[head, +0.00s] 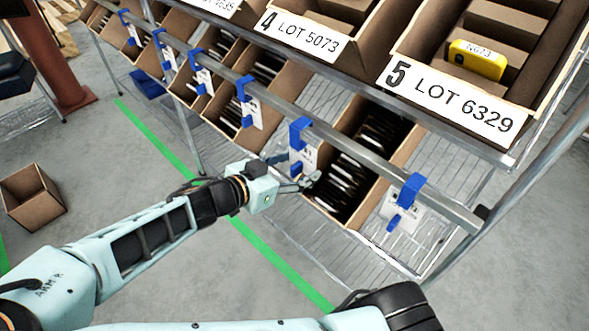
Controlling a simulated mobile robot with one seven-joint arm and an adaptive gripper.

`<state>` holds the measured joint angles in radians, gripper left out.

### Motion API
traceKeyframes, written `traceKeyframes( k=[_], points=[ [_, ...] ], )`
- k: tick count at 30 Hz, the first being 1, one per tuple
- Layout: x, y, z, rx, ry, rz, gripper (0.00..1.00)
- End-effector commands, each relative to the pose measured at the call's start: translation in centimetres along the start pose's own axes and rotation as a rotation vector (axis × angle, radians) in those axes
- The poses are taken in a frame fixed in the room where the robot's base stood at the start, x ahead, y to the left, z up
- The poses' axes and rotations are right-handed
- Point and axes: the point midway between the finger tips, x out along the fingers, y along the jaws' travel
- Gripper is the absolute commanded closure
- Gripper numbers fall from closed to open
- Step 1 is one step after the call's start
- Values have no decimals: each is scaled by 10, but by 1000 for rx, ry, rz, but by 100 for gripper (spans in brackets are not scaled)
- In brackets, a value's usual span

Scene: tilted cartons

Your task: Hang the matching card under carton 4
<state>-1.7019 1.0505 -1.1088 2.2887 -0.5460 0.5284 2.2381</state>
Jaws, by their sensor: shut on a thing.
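Carton 4 (327,14) is a tilted brown carton on the upper shelf, its white label (300,35) reading "4 LOT 5073". White cards with blue hooks hang along the metal rail below. My gripper (304,183) is in the middle of the head view, at the lower end of one card (309,155), and is shut on it. That card's blue hook (299,131) is at the rail; I cannot tell whether it bears on it. Its print is too small to read. Other cards hang to the left (251,110) and right (400,209).
Carton 5 (450,100), labelled "LOT 6329", holds a yellow device (477,60) marked N673. An open lower carton (398,156) with dark upright contents stands just behind my gripper. The rail (350,146) crosses the front. An empty box (33,196) sits on the floor at left.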

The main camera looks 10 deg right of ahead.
Motion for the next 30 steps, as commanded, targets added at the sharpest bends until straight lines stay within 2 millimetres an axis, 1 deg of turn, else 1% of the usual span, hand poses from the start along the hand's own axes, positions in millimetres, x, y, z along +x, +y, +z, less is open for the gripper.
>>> traceKeyframes(
  k=[30],
  points=[
    [44, 1, -18, 2, 0, 3, 62]
  ],
)
